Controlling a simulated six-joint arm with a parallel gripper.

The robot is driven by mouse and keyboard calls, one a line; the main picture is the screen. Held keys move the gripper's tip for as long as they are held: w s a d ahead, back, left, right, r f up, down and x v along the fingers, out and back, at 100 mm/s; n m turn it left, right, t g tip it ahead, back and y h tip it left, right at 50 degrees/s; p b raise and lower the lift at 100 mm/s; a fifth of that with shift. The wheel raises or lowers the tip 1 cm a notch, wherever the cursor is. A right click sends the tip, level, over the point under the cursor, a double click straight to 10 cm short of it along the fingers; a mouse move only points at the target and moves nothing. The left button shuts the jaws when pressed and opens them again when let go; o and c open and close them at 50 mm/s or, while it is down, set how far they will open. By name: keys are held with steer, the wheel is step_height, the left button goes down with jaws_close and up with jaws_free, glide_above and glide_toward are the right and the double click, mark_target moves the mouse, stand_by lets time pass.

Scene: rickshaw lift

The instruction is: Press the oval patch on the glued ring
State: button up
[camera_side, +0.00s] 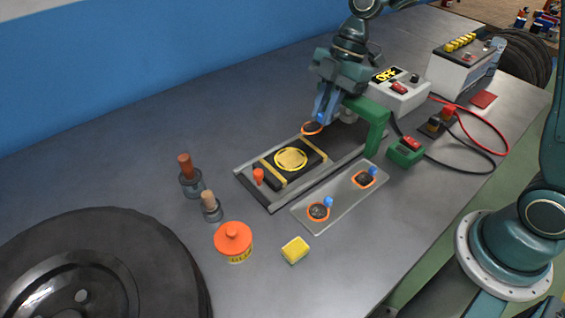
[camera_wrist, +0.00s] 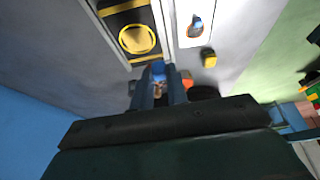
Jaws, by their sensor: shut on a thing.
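My gripper (camera_side: 326,106) is shut on an orange-rimmed oval patch (camera_side: 312,128), holding it above the far right end of the black strip. In the wrist view the blue tab (camera_wrist: 158,69) shows between my fingers (camera_wrist: 161,88); most of the patch is hidden there. The glued ring (camera_side: 291,159) is a yellow circle on the black strip, with yellow bands either side. It also shows in the wrist view (camera_wrist: 137,39), with nothing on it. The held patch is apart from the ring, to its upper right in the side view.
A pale tray (camera_side: 341,197) holds two more orange-rimmed patches with blue tabs. A green post (camera_side: 376,130) stands beside the strip's right end. An orange-lidded pot (camera_side: 233,240), a yellow block (camera_side: 295,249), two handled tools (camera_side: 190,175) and a large tyre (camera_side: 95,270) lie nearer.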

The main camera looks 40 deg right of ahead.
glide_above(297, 155)
steer(key=d, duration=0.1)
step_height(297, 155, down, 4)
steer(key=shift+d+f, duration=0.15)
steer(key=shift+d, duration=0.05)
steer(key=shift+f, duration=0.25)
steer(key=shift+f, duration=2.6)
steer(key=shift+f, duration=0.65)
stand_by(0.8)
stand_by(0.4)
steer(key=o, duration=1.1)
steer(key=shift+r, duration=0.1)
